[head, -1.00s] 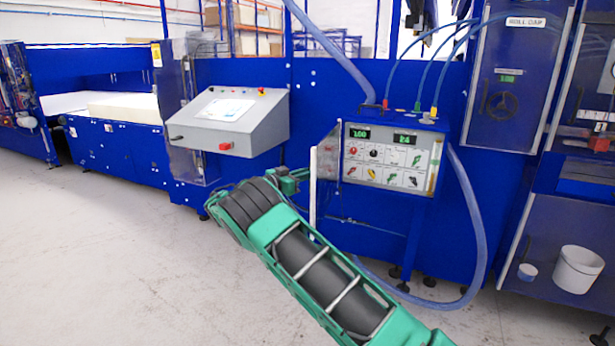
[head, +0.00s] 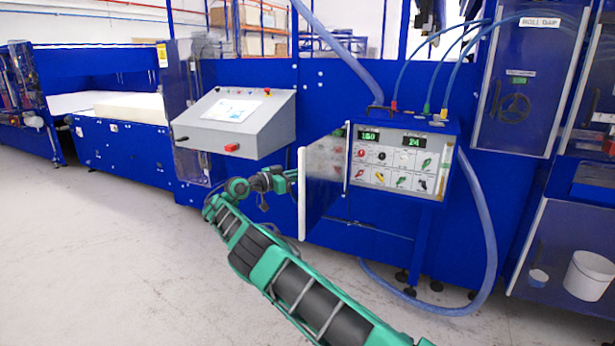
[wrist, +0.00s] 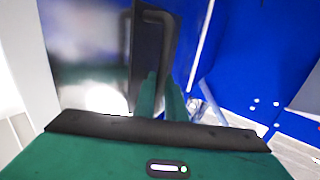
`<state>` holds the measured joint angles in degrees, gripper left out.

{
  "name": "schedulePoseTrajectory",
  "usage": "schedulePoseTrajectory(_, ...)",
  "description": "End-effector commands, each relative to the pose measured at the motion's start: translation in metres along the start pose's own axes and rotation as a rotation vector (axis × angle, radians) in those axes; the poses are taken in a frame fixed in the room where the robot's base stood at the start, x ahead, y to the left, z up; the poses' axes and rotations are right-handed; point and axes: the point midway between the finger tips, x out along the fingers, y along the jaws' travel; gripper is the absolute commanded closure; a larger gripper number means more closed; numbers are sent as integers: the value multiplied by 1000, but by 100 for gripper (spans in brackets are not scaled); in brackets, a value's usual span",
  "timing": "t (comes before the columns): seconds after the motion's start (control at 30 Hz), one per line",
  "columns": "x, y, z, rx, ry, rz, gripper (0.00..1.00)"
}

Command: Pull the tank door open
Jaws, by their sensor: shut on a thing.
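The tank door (head: 322,172) is a grey, partly see-through panel with a white edge. It stands swung out from the left side of the blue tank cabinet (head: 425,122). In the wrist view the door (wrist: 85,50) fills the upper left, with a dark bar handle (wrist: 158,17) on it. My gripper (head: 291,178) is at the door's white free edge in the head view, its tips partly hidden there. In the wrist view my gripper (wrist: 161,95) has its two green fingers at the handle, shut on it.
A grey control console (head: 237,120) juts out just left of the door. A thick blue hose (head: 482,215) hangs right of the cabinet and loops to the floor. A white bucket (head: 588,273) is at the far right. The floor at left (head: 110,260) is clear.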

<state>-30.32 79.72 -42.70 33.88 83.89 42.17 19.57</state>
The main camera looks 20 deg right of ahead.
Motion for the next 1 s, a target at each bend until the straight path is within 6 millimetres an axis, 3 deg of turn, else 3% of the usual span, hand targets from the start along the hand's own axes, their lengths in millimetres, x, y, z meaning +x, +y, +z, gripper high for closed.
schedulePoseTrajectory(0.43, -6, -3, 0, -5, 3, -5, 100)
schedulePoseTrajectory(0.47, -6, -3, 0, -5, 3, -5, 82)
schedulePoseTrajectory(0.5, -7, -3, 0, -5, 3, -6, 82)
schedulePoseTrajectory(1.0, -18, -4, -1, -2, 3, -10, 82)
